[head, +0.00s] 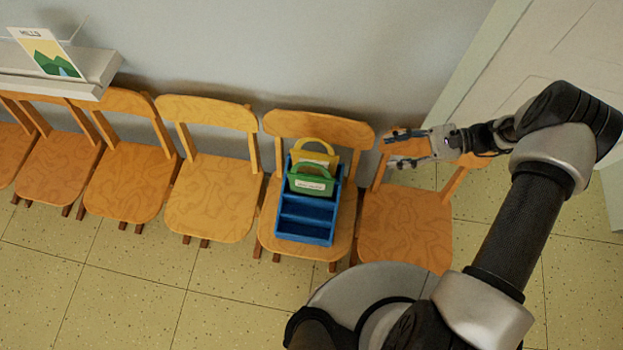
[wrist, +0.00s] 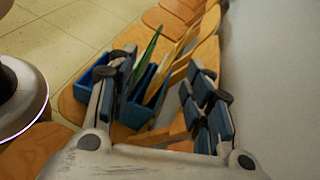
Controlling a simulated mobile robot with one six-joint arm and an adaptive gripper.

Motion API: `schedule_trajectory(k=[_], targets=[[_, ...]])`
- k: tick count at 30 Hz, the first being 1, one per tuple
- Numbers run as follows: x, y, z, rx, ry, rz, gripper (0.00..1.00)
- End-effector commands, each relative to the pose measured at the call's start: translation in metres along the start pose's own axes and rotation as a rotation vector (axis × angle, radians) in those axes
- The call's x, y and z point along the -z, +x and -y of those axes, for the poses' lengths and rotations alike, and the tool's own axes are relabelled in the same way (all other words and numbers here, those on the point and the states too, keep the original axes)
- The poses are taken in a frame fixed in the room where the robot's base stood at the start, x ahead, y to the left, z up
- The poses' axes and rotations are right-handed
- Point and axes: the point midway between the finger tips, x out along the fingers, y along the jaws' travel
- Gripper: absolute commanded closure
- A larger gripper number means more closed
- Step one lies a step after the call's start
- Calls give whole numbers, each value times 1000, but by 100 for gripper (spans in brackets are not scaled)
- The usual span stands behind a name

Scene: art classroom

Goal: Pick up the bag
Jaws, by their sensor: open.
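A green bag (head: 311,181) with a handle and a white label stands upright in a blue divided bin (head: 304,236) on a wooden chair. A yellow bag (head: 315,152) with a handle stands just behind it in the same bin, partly hidden by the green one. My gripper (head: 392,149) is open and empty, to the right of the bin and apart from it. In the wrist view, the green bag (wrist: 147,60) and yellow bag (wrist: 170,68) show edge-on beyond and between my open fingers (wrist: 160,78). Fingers hide parts of the blue bin (wrist: 138,108).
Wooden chairs stand in a row along the wall; an empty one (head: 204,198) is left of the bin's chair, another (head: 405,225) to its right. A shelf (head: 92,72) with a picture card (head: 46,54) is at upper left. The bin's front compartments look empty.

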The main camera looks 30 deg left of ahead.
Motion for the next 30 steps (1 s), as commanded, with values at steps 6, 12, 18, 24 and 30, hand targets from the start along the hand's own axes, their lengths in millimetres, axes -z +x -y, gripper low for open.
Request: schedule_trajectory(k=[6, 12, 18, 24, 30], targets=[[80, 56, -32, 113, 140, 182, 53], [118, 89, -56, 188, 214, 283, 53], [126, 106, -63, 212, 239, 318, 53], [114, 142, -54, 208, 241, 320, 53], [102, 182, -44, 208, 240, 319, 53]])
